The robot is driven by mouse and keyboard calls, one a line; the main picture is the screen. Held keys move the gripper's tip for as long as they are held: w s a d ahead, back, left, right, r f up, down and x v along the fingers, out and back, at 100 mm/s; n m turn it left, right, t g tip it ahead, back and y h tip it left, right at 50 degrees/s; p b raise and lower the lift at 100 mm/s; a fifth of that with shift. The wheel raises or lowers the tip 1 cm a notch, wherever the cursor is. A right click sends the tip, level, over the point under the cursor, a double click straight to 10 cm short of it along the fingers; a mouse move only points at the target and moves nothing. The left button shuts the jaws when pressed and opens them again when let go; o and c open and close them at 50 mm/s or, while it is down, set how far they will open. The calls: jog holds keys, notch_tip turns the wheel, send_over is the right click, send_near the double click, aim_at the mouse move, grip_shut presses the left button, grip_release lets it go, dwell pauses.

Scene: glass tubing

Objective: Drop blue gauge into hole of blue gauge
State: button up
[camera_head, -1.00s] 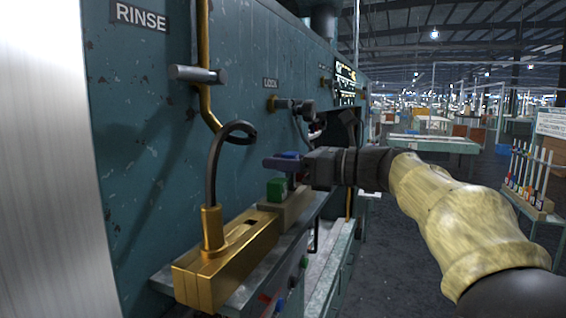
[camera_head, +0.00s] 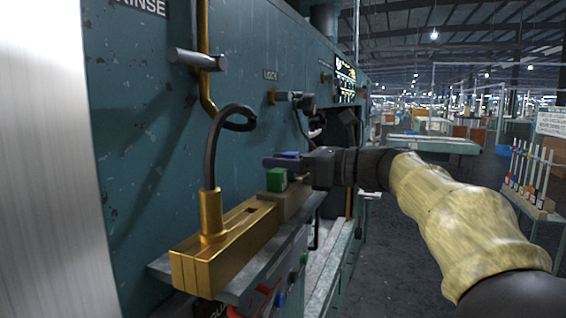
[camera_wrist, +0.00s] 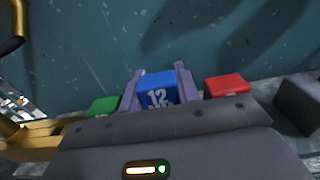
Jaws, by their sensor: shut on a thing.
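The blue gauge, a block marked 12 (camera_wrist: 158,90), sits between the purple fingers of my gripper (camera_wrist: 157,93) in the wrist view. In the head view, the purple fingers of my gripper (camera_head: 284,163) are at the tan holder, just above and behind the green block (camera_head: 276,180); a bit of blue (camera_head: 289,154) shows between them. The fingers are shut on the blue gauge. Its underside and the hole below it are hidden, so I cannot tell whether it is seated in the holder (camera_head: 296,203) or above it.
A green block (camera_wrist: 103,106) is left of my gripper and a red block (camera_wrist: 226,85) right of it, both close. A brass block (camera_head: 225,245) with a slot and a curved black hose (camera_head: 211,150) stands at the near end of the shelf. The teal machine wall (camera_head: 150,140) is close behind.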

jog(key=shift+f+b, duration=0.85)
jog(key=shift+b, duration=0.05)
jog(key=o, duration=1.1)
jog(key=shift+o, duration=0.2)
notch_tip(320, 180, up, 6)
jog(key=p, duration=0.6)
jog(key=shift+f, duration=0.25)
jog(key=shift+f+p, duration=0.1)
jog(key=shift+p, duration=1.05)
jog(key=shift+p, duration=0.45)
notch_tip(320, 180, up, 5)
jog(key=p, duration=0.6)
